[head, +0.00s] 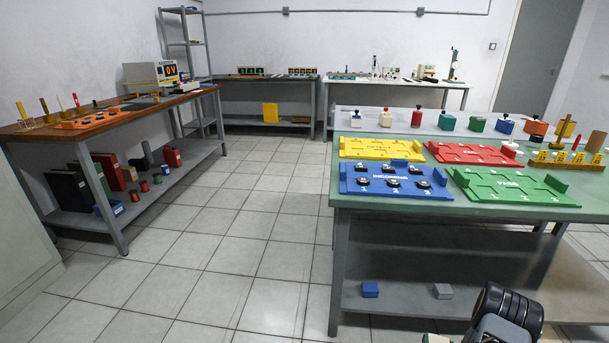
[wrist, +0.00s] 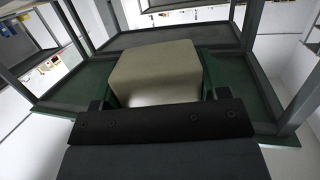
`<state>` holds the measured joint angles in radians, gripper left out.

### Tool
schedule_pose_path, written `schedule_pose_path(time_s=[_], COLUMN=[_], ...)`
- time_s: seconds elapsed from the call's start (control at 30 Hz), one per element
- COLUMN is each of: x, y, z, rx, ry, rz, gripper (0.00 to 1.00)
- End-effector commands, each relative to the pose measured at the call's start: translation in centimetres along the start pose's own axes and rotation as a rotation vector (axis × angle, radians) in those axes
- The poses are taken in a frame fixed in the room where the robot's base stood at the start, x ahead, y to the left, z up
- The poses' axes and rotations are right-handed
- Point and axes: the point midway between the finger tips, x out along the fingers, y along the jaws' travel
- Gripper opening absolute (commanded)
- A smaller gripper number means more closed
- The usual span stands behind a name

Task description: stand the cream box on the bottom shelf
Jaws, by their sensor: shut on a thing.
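The cream box (wrist: 155,72) fills the middle of the wrist view, a plain block with rounded edges. My gripper (wrist: 160,94) is shut on it, with a finger at each side. In the head view my dark wrist (head: 507,312) shows at the bottom edge, in front of the green-topped table (head: 470,209). A small cream patch (head: 436,339) at that edge may be the box; most of it is out of frame. The table's grey bottom shelf (head: 400,302) lies behind my arm, and its right part is partly hidden.
Coloured trays cover the tabletop. Another bench with a loaded lower shelf (head: 185,165) stands left.

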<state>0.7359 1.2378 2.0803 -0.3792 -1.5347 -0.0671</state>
Motion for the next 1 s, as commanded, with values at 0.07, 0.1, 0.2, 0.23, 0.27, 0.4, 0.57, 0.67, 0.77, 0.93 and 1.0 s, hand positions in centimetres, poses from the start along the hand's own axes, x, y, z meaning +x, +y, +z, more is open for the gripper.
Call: schedule_pose_path(time_s=[0.07,0.1,0.2,0.23,0.27,0.4,0.57,0.67,0.77,0.93,1.0], x=[0.3,0.5,0.8,0.8,0.9,1.0,0.6,0.2,-0.3,-0.9,-1.1], y=[-1.4,-2.1,-4.0,-4.7,-5.4,-9.6,-14.9,-17.8,-20.2,-23.3,-24.3], z=[-0.8,-1.2,-2.3,-2.6,-3.0,-4.9,-7.2,-8.1,-9.0,-9.9,-10.2], rx=[0.0,-0.001,-0.003,-0.003,-0.004,-0.01,-0.023,-0.031,-0.04,-0.054,-0.058], ry=[0.001,0.002,0.002,0.002,0.002,0.004,0.005,0.002,0.002,0.001,0.001], rz=[-0.004,-0.005,-0.011,-0.015,-0.019,-0.053,-0.117,-0.161,-0.206,-0.272,-0.293], gripper=[0.46,0.46,0.46,0.46,0.46,0.46,0.46,0.46,0.46,0.46,0.46])
